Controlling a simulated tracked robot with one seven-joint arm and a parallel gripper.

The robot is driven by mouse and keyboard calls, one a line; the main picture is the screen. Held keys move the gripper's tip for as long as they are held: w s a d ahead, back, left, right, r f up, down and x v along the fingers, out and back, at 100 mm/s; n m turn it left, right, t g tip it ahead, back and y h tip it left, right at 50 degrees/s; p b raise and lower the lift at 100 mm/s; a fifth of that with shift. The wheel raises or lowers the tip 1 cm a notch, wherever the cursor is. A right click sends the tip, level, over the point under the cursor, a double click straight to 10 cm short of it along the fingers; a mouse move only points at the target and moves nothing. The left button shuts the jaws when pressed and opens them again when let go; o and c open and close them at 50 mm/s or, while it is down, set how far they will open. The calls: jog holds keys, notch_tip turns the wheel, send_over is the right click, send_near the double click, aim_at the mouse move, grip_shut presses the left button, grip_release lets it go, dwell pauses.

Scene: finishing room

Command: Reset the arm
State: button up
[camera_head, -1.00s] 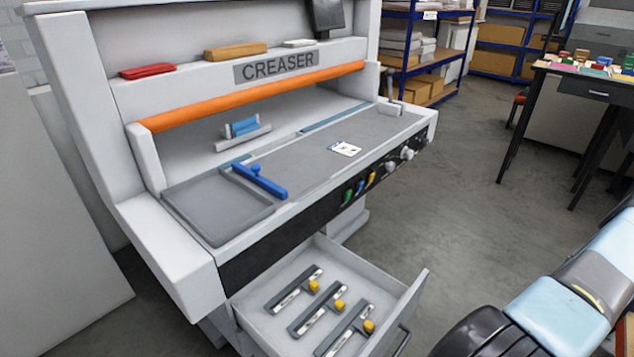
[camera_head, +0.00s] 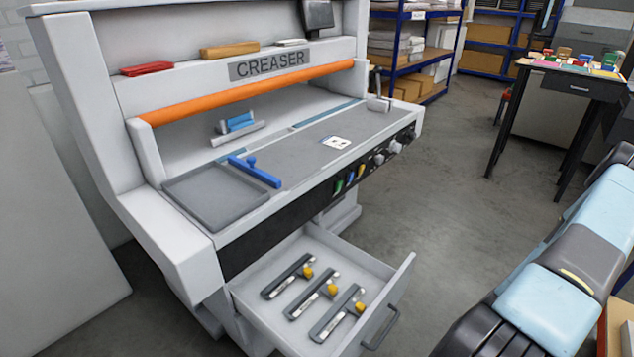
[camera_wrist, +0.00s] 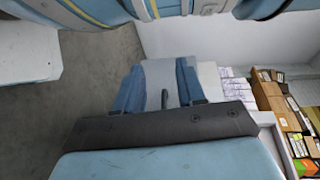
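My gripper (camera_wrist: 160,72) shows in the wrist view, with two blue fingers standing apart. No object is visible held between them; a pale surface shows through the gap. In the head view my arm, light blue, grey and black, is at the right edge, clear of the creaser. The gripper itself is not visible in that view.
The creaser (camera_head: 185,245) stands at the left with its drawer (camera_head: 385,320) pulled out, holding yellow-knobbed tools. A blue tool (camera_head: 254,172) lies on its bed. A cluttered table (camera_head: 545,72) and blue shelving (camera_head: 413,68) stand behind. Open floor lies between.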

jog(key=w+d+r+m+h, duration=0.1)
jog(key=w+d+r+h, duration=0.3)
jog(key=w+r+h, duration=0.5)
jog(key=w+a+r+m+t+h, duration=0.1)
jog(key=w+r+t, duration=0.1)
jog(key=r, duration=0.7)
jog(key=w+a+r+m+t+h, duration=0.1)
jog(key=w+a+r+h, duration=0.15)
jog(key=r, duration=0.65)
jog(key=s+a+r+m+t, duration=0.1)
jog(key=s+a+r+t, duration=0.1)
jog(key=r, duration=0.6)
jog(key=s+a+r+m+t+h, duration=0.1)
jog(key=s+a+r+t, duration=0.2)
jog(key=a+r+t, duration=0.2)
jog(key=s+a+r+m+t+h, duration=0.1)
jog(key=s+a+r+t, duration=0.2)
jog(key=r, duration=0.8)
jog(key=shift+a+t, duration=0.4)
jog(key=shift+a, duration=0.6)
dwell(1.9)
